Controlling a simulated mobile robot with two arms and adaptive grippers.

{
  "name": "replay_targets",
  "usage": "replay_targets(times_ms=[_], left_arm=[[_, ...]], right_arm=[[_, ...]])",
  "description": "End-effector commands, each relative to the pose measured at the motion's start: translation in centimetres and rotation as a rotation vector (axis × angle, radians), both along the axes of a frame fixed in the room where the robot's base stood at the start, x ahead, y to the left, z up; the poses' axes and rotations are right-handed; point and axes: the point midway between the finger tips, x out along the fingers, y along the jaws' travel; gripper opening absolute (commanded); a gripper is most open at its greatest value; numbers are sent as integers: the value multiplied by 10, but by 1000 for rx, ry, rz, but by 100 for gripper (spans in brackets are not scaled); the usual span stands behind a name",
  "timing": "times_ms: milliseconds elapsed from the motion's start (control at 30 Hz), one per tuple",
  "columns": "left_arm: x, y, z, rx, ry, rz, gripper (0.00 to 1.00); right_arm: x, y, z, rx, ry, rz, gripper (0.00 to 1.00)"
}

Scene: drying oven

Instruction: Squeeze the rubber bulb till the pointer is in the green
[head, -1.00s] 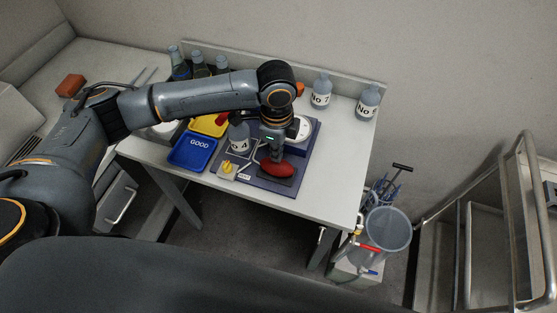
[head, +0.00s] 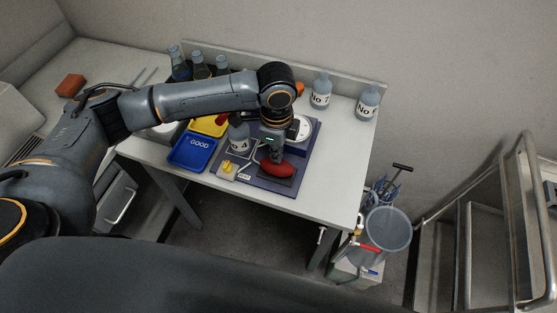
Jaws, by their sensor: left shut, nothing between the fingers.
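The red rubber bulb (head: 279,170) lies on a dark pad at the front of the dark blue board (head: 305,158) on the white table. My left gripper (head: 275,158) points down at the bulb's upper edge, shut with nothing between its fingers. I cannot tell whether its fingertips touch the bulb. The round white gauge (head: 302,128) stands behind, partly covered by my left arm. Its pointer and green zone are too small or hidden to make out. A bottle marked 4 (head: 238,138) stands on the board, left of the gripper. My right gripper is not in view.
A blue tray marked GOOD (head: 192,153) and a yellow tray (head: 209,126) lie left of the board. A small yellow-knobbed valve (head: 228,168) sits near the bulb. Bottles No 7 (head: 321,92) and another (head: 367,102) stand at the back right. The table's right front is clear.

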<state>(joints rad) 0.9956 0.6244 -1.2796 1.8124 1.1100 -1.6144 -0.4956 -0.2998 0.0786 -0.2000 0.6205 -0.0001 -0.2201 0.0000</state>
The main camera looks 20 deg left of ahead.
Motion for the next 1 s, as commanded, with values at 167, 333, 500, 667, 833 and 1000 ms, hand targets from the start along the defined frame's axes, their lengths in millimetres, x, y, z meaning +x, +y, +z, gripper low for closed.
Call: replay_targets(times_ms=[167,333,500,667,833,1000], left_arm=[[0,0,-10,1,1,0,0],[-1,0,-19,0,2,-1,0],[-1,0,-27,0,1,-1,0],[0,0,-29,0,1,0,0],[-1,0,-22,0,2,0,0],[-1,0,-12,0,4,0,0]], right_arm=[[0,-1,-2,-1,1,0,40],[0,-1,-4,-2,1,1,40],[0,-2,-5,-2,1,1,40],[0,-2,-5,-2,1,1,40],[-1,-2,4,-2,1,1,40],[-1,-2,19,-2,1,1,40]])
